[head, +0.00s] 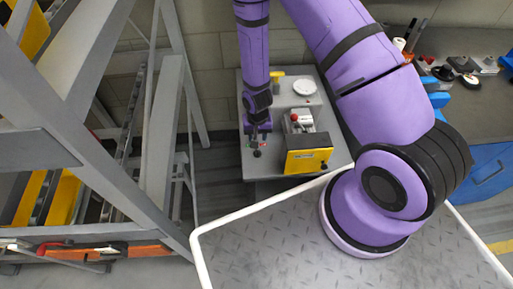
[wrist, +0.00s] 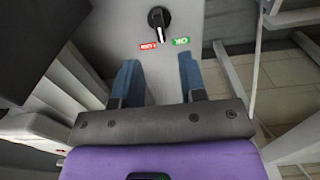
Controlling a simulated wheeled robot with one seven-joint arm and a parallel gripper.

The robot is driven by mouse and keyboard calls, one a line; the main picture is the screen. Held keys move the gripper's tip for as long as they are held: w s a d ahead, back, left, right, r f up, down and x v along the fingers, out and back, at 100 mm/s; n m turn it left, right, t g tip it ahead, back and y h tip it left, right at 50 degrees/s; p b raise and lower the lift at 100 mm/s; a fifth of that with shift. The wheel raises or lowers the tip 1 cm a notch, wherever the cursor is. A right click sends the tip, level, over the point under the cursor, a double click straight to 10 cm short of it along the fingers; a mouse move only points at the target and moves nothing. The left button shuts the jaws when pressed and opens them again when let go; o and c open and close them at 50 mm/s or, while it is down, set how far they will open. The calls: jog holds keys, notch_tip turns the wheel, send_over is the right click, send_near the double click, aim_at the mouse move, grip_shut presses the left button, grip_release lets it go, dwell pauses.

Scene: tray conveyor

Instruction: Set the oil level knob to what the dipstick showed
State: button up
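The oil level knob (wrist: 156,18) is black with a white pointer stripe, on a grey panel at the top of the wrist view. Its stripe points down the picture, roughly between a red label (wrist: 148,46) and a green label (wrist: 181,41). The red label's text is too small to read; the green one seems to read OK. My gripper (wrist: 158,72) is open and empty, its two blue fingers apart below the labels and clear of the knob. In the head view my gripper (head: 258,129) hangs over the grey table's left side. I cannot make out the dipstick for certain.
The grey table (head: 328,119) carries a yellow-fronted box (head: 308,160), a device with a red top (head: 294,117), a white round dish (head: 304,87) and a yellow-handled item (head: 277,73). A grey metal frame (head: 165,130) stands left. A cluttered bench (head: 460,110) is at right.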

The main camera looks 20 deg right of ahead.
aim_at(257, 151)
notch_tip(257, 151, down, 8)
jog(key=shift+f, duration=0.1)
dwell(0.4)
grip_shut()
